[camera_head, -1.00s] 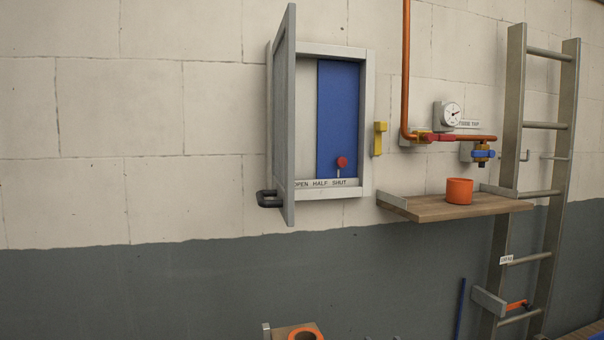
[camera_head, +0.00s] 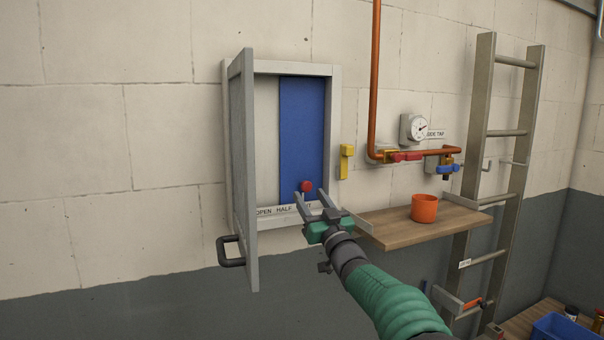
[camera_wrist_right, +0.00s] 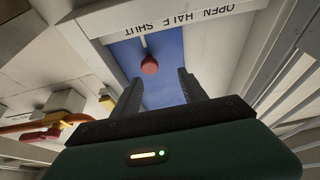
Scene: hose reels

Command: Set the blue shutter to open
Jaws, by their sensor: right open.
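The blue shutter (camera_head: 301,130) fills the right part of a grey wall frame, with a pale panel to its left. Its red knob (camera_head: 306,186) is low on the shutter, above a strip (camera_head: 266,211) lettered OPEN, HALF, SHUT, toward the SHUT end. The grey door (camera_head: 243,165) stands swung open on the left. My right gripper (camera_head: 314,197) is open and empty, just below and in front of the knob. In the right wrist view the knob (camera_wrist_right: 149,65) sits beyond the two spread fingers (camera_wrist_right: 160,93), apart from them. My left gripper is not in view.
A wooden shelf (camera_head: 400,233) with an orange cup (camera_head: 424,208) juts out to the right of my gripper. A yellow latch (camera_head: 346,161) and an orange pipe (camera_head: 374,80) with valves are right of the frame. A ladder (camera_head: 485,130) stands farther right.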

